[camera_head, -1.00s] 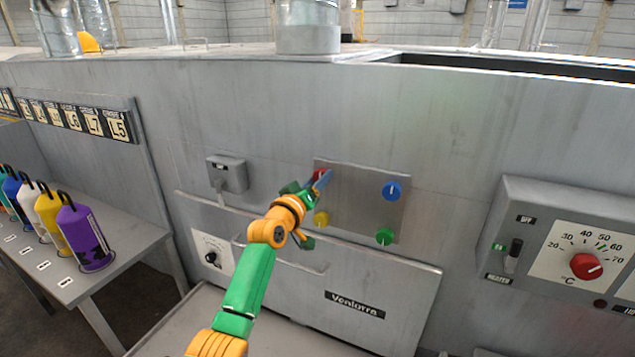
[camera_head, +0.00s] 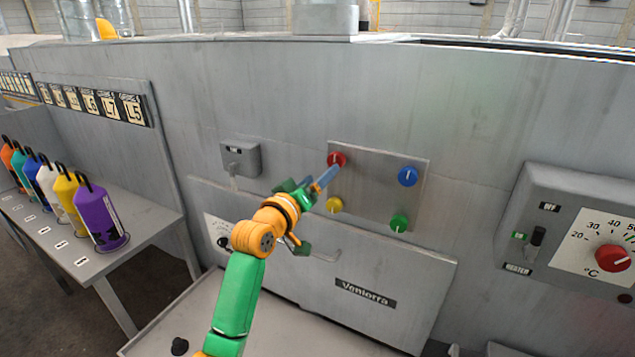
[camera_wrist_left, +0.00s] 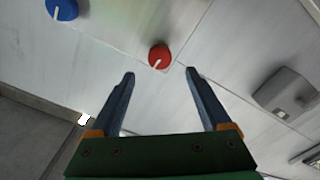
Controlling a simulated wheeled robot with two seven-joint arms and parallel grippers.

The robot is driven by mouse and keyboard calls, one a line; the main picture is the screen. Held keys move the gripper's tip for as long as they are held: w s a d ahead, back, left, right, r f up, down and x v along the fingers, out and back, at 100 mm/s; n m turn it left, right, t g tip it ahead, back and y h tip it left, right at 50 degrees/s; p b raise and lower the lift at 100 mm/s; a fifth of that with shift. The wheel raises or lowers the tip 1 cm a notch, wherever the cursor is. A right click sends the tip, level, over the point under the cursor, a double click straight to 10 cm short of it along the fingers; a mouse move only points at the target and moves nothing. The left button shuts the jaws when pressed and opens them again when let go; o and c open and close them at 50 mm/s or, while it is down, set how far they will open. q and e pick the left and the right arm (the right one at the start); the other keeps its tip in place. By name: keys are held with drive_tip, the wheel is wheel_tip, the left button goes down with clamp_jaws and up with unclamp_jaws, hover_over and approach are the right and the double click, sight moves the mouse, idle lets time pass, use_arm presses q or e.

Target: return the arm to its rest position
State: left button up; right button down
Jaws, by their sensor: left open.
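My left arm comes up from the bottom of the head view, orange and green. Its gripper (camera_head: 326,178) is in front of the panel, close to the red knob (camera_head: 337,159). In the left wrist view the two blue-grey fingers (camera_wrist_left: 158,78) are spread apart with nothing between them. The red knob (camera_wrist_left: 159,56) shows beyond the fingertips, apart from them. My right gripper is in neither view.
The metal panel (camera_head: 372,190) also carries a blue knob (camera_head: 408,176), a yellow knob (camera_head: 335,205) and a green knob (camera_head: 399,222). A grey switch box (camera_head: 241,158) is left of it. A heater control box (camera_head: 575,235) stands right. Several coloured bottles (camera_head: 97,215) stand on a side bench.

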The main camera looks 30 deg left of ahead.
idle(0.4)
use_arm(q)
wheel_tip(320, 180, down, 23)
drive_tip(key=s+d+m+g+b, duration=0.1)
drive_tip(key=d+m+g, duration=0.1)
drive_tip(key=g, duration=0.3)
drive_tip(key=s+d+f+m+g+b, duration=0.1)
drive_tip(key=s+d+f+g, duration=0.1)
drive_tip(key=s+f, duration=0.6)
drive_tip(key=s+d+f+m+g+b, duration=0.1)
drive_tip(key=s+f+g, duration=0.15)
drive_tip(key=f, duration=1.05)
drive_tip(key=s+d+f+m+g, duration=0.2)
drive_tip(key=s+f, duration=0.4)
drive_tip(key=s, duration=0.5)
drive_tip(key=s+d+f+m+g, duration=0.2)
drive_tip(key=s+f, duration=0.4)
drive_tip(key=s, duration=0.6)
drive_tip(key=s+d+f+m+g+h+b, duration=0.1)
drive_tip(key=s+f, duration=0.5)
drive_tip(key=s, duration=0.6)
drive_tip(key=shift+s+d+m+g, duration=0.25)
drive_tip(key=shift+d+m+g, duration=0.4)
drive_tip(key=shift+g, duration=0.6)
drive_tip(key=shift+a, duration=0.15)
